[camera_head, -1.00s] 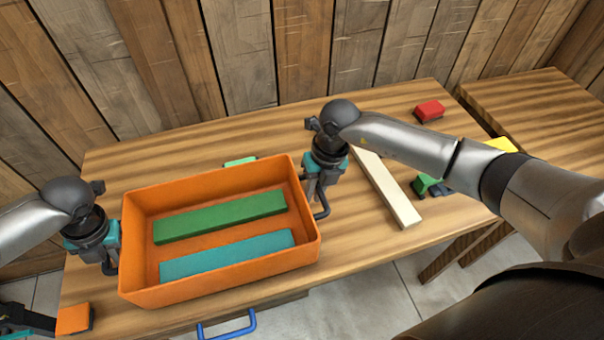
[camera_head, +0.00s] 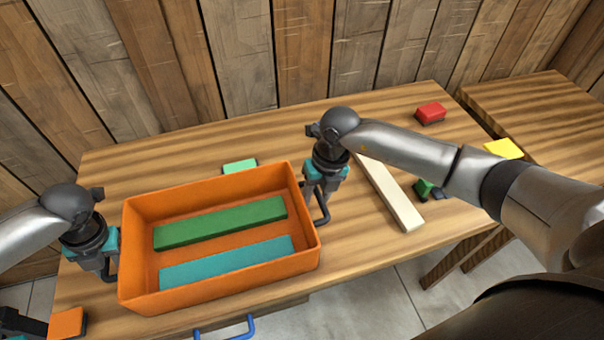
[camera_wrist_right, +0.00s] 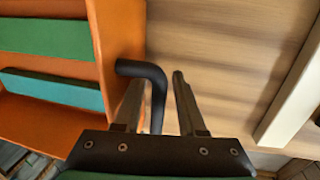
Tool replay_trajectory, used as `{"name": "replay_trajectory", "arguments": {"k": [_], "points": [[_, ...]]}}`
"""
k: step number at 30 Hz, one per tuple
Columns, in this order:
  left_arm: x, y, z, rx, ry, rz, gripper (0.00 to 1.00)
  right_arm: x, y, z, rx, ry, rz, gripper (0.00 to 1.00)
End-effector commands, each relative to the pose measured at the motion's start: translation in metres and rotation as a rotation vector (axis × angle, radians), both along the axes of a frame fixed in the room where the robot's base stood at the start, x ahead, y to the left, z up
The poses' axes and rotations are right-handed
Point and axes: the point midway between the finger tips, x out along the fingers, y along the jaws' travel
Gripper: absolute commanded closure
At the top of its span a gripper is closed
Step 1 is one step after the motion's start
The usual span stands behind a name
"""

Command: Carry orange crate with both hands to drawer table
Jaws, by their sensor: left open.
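The orange crate (camera_head: 220,295) stands on the wooden table (camera_head: 370,245), with a green bar (camera_head: 220,222) and a teal bar (camera_head: 225,262) lying inside it. Below the table's front edge is a blue drawer handle (camera_head: 225,330). My left gripper (camera_head: 109,274) is open at the crate's left end; its exact contact with the handle there is hidden. My right gripper (camera_head: 319,212) is at the crate's right end. In the right wrist view its fingers (camera_wrist_right: 158,95) are apart, with the crate's black handle (camera_wrist_right: 145,72) between them and a gap to the right finger.
A pale plank (camera_head: 390,192) lies right of the crate. A light green block (camera_head: 240,167) lies behind it and an orange block (camera_head: 67,323) at the front left. A red block (camera_head: 430,113) sits at the back right. A yellow block (camera_head: 503,149) is near a second table (camera_head: 545,105).

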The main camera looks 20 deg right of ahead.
Motion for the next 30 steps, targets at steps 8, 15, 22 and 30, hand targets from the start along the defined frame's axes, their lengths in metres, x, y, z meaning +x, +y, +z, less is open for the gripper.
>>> {"name": "replay_trajectory", "arguments": {"k": [8,15,22,30], "points": [[0.001,-0.01,0.032,-0.007,-0.005,-0.005,0.53,0.0,0.005,0.001,0.011,-0.003,0.004,0.53],[0.0,-0.016,0.066,-0.006,-0.004,-0.003,0.53,0.0,0.005,0.001,0.012,-0.003,0.004,0.53],[-0.001,-0.019,0.079,-0.004,-0.002,-0.003,0.53,0.001,0.004,0.005,0.012,-0.004,0.005,0.53],[-0.001,-0.018,0.079,-0.004,-0.002,-0.002,0.53,0.001,-0.006,0.052,0.008,-0.008,0.005,0.53]]}}
